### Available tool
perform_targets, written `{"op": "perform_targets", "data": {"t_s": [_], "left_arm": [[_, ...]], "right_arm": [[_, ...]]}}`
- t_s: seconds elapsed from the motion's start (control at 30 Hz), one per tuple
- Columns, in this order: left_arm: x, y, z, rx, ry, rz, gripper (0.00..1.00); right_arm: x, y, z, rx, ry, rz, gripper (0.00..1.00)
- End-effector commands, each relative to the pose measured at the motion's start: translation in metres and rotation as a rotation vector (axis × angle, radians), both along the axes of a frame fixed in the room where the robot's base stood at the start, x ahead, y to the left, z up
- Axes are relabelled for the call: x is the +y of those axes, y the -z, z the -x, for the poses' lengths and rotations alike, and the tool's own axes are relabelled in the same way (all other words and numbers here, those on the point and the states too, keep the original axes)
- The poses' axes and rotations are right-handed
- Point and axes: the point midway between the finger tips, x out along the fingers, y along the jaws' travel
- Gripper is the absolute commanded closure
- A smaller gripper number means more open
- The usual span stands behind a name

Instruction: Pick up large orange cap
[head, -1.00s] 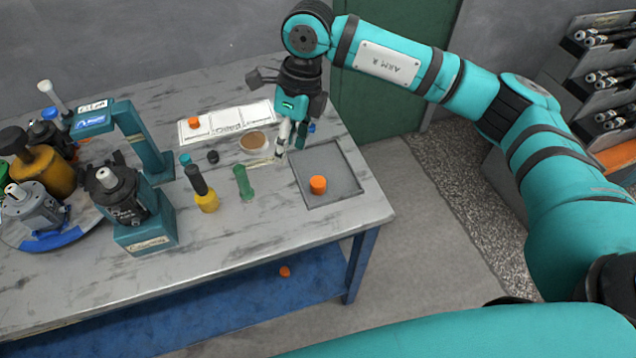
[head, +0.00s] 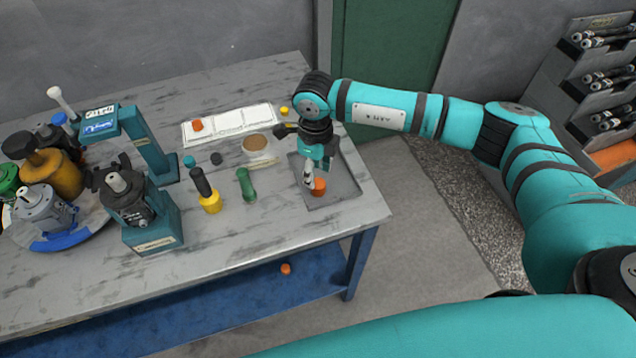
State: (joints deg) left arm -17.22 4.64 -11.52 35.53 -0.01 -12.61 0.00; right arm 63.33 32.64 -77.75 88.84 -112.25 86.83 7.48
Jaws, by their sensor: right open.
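The large orange cap (head: 319,187) stands on the grey tray (head: 345,190) at the right end of the workbench. My right gripper (head: 313,180) is open, pointing down over the tray right at the cap. Its fingers cover part of the cap's upper left side. Whether the fingers touch the cap I cannot tell. A smaller-looking orange cap (head: 197,124) lies on the white sheet at the back, and another orange piece (head: 286,268) lies on the blue lower shelf. My left gripper is not in view.
On the bench left of the tray are a green cylinder (head: 246,185), a yellow-and-black screwdriver-like tool (head: 207,195), a round bowl (head: 255,143) and a teal stand (head: 150,220). Motors stand on a turntable (head: 70,238) at the far left. The bench's front right corner is clear.

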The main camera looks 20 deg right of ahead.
Motion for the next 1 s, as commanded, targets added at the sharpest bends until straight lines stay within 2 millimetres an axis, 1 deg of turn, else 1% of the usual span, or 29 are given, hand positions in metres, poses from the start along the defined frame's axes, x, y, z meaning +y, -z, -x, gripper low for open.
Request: {"op": "perform_targets", "data": {"t_s": [0.03, 0.17, 0.23, 0.33, 0.57, 0.6, 0.73, 0.77, 1.0], "left_arm": [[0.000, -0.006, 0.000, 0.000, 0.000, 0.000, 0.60], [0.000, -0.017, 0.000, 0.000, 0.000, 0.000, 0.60], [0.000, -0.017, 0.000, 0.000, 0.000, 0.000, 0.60], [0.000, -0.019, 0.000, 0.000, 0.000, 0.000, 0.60], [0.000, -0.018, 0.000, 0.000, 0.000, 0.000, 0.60], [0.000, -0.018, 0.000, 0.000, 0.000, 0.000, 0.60], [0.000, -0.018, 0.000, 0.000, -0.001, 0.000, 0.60], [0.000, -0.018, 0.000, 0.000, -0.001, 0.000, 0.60], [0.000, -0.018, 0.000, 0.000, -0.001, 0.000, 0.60]], "right_arm": [[-0.001, 0.004, 0.003, 0.005, 0.001, 0.001, 0.57], [-0.004, 0.024, 0.008, 0.007, 0.000, 0.002, 0.57], [-0.003, 0.035, 0.007, 0.004, 0.000, -0.001, 0.57], [-0.003, 0.044, 0.007, 0.003, -0.001, -0.003, 0.57], [-0.003, 0.047, 0.006, 0.001, -0.002, -0.004, 0.57], [-0.003, 0.047, 0.006, 0.001, -0.002, -0.004, 0.58], [-0.003, 0.047, 0.006, 0.001, -0.001, -0.004, 0.75], [-0.003, 0.047, 0.006, 0.001, -0.001, -0.004, 0.77], [-0.003, 0.047, 0.006, 0.000, -0.001, -0.003, 0.77]]}}
